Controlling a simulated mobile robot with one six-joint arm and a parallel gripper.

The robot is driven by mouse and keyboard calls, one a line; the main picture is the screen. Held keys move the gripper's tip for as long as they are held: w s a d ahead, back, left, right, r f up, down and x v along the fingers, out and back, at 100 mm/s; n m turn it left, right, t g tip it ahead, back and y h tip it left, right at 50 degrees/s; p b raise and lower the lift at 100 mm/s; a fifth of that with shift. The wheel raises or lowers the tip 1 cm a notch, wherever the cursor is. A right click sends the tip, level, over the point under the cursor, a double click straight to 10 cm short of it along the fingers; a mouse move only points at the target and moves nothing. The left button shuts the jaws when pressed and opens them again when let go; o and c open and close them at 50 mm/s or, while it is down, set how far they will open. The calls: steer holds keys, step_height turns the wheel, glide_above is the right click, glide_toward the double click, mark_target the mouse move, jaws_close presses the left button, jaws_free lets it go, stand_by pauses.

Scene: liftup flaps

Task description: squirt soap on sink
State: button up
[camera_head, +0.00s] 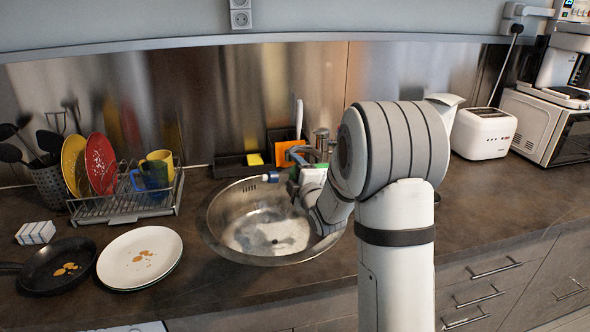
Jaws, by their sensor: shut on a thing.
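A round steel sink (221,221) is set into the dark counter, with its drain near the middle of the bowl. Pale patches show on the bowl floor; I cannot tell whether they are soap or reflections. My gripper (301,172) is over the right back part of the sink, partly hidden by my own arm. It is shut on what looks like a soap bottle (271,177), tipped on its side with its blue-and-white nozzle pointing left over the bowl. Most of the bottle's body is hidden by the gripper.
Left of the sink stand a dish rack (120,208) with plates and mugs, a white plate (138,256), a black pan (58,264) and a striped block (35,233). Behind the sink are a yellow sponge (255,160) and the faucet (321,139). A toaster (483,133) is at right.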

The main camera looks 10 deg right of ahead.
steer(key=shift+s+a+r+m+p, duration=0.15)
steer(key=shift+r+m+p, duration=0.5)
steer(key=shift+p, duration=0.7)
steer(key=shift+w+a+r+m+p, duration=0.1)
steer(key=shift+a+r+m+p, duration=0.25)
steer(key=shift+r+p, duration=0.7)
steer(key=r+m+p, duration=0.1)
steer(key=p, duration=0.2)
steer(key=a+r+m+p, duration=0.1)
steer(key=p, duration=0.2)
steer(key=r+m+p, duration=0.1)
steer(key=m+p, duration=0.1)
steer(key=p, duration=0.1)
steer(key=shift+s+a, duration=0.2)
steer(key=shift+s, duration=0.05)
steer(key=shift+a+m+p, duration=0.2)
steer(key=shift+m+p, duration=0.2)
steer(key=shift+p, duration=0.1)
steer(key=s+a+r+m+b, duration=0.1)
steer(key=a+r+m+b, duration=0.1)
steer(key=a+r+m, duration=0.2)
steer(key=shift+s+a+r+m+g+y+b, duration=0.2)
steer(key=shift+a+r+m+g+y+b, duration=0.15)
steer(key=shift+a+m, duration=1.45)
steer(key=shift+s+d+f+m, duration=0.1)
steer(key=shift+d+f+m, duration=0.05)
steer(key=shift+d+m, duration=0.3)
